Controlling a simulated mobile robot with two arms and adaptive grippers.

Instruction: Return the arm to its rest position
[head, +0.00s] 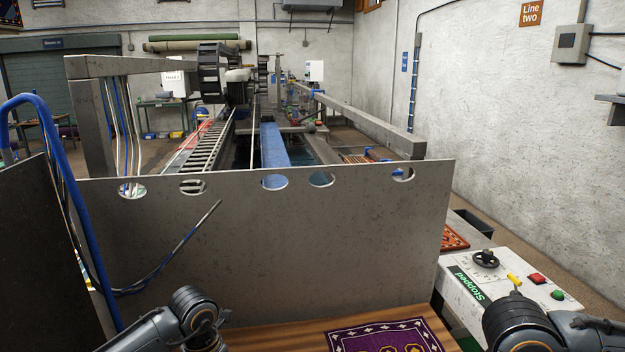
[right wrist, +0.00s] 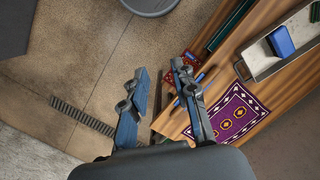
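My right gripper (right wrist: 159,72) shows in the right wrist view with its two fingers apart. Nothing is between them. It hangs above the floor beside the left edge of a wooden table (right wrist: 262,58), and its right finger overlaps the table in the picture. In the head view, a part of my right arm (head: 520,322) shows at the bottom right, in front of the control box, and its gripper is out of sight. A part of my left arm (head: 190,315) shows at the bottom left, and its gripper is out of sight.
A white control box (head: 480,278) with a "Stopped" label, a black knob, and red and green buttons stands at the right. A tall metal panel (head: 290,240) stands ahead. A purple rug (right wrist: 229,110) lies on the table. A grey bin (right wrist: 152,5) stands on the floor.

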